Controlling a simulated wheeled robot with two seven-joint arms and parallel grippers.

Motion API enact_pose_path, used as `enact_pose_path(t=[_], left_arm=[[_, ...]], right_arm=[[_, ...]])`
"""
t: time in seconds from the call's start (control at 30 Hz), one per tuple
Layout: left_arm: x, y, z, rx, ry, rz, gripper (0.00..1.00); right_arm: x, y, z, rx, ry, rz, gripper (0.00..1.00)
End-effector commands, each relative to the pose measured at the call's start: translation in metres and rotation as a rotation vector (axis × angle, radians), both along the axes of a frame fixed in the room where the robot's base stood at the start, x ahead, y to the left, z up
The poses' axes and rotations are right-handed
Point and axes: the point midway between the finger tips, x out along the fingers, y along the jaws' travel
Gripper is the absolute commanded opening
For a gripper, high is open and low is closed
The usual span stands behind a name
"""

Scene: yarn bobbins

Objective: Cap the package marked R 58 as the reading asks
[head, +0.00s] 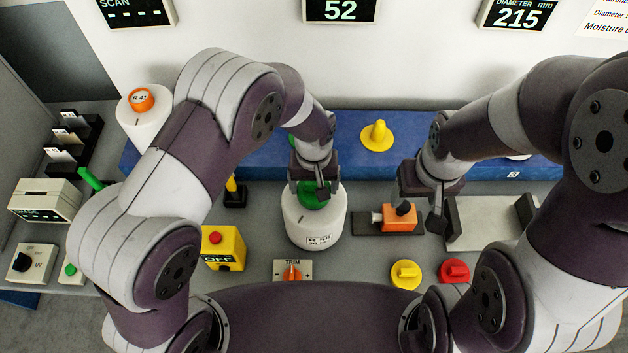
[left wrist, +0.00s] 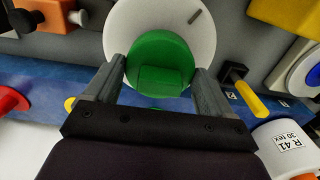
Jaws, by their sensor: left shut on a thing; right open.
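My left gripper (head: 315,194) is shut on a green cap (head: 313,200) at the top of a white package (head: 318,229). In the left wrist view the fingers flank the green cap (left wrist: 160,62), with the white package (left wrist: 190,18) behind it. I cannot tell whether the cap is seated. The package stands upright; its label is too small to read surely. My right gripper (head: 421,208) is open beside an orange device (head: 399,217), holding nothing visible. Wall displays read 52 (head: 341,10) and diameter 215 (head: 518,17); a SCAN display (head: 134,12) shows dashes.
A blue shelf (head: 350,125) behind carries a yellow cap (head: 377,137) and some green behind my left gripper. A white package marked R 41 (head: 139,118) with an orange top stands at left. Yellow (head: 406,275) and red (head: 454,271) knobs and a TRIM control (head: 292,272) are in front.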

Motion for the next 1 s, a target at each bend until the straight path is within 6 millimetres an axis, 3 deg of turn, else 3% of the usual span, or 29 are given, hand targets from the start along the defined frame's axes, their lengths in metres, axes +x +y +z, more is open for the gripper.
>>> enact_pose_path(t=[0.8,0.83,0.87,1.0], left_arm=[[0.0,-0.0001,-0.0123,0.0,0.0,0.0,0.55],[0.0001,-0.0001,-0.0114,0.0,0.0,0.0,0.93],[0.0001,-0.0001,-0.0112,0.0,0.0,0.0,1.0],[0.0001,-0.0001,-0.0112,0.0,0.0,0.0,1.0]], right_arm=[[0.0,0.0,-0.0077,0.0,0.0,0.0,0.64],[0.0,0.0,-0.0067,0.0,0.0,0.0,0.64],[0.0,0.0,-0.0066,0.0,0.0,0.0,0.64],[0.0,0.0,-0.0066,0.0,0.0,0.0,0.64]])
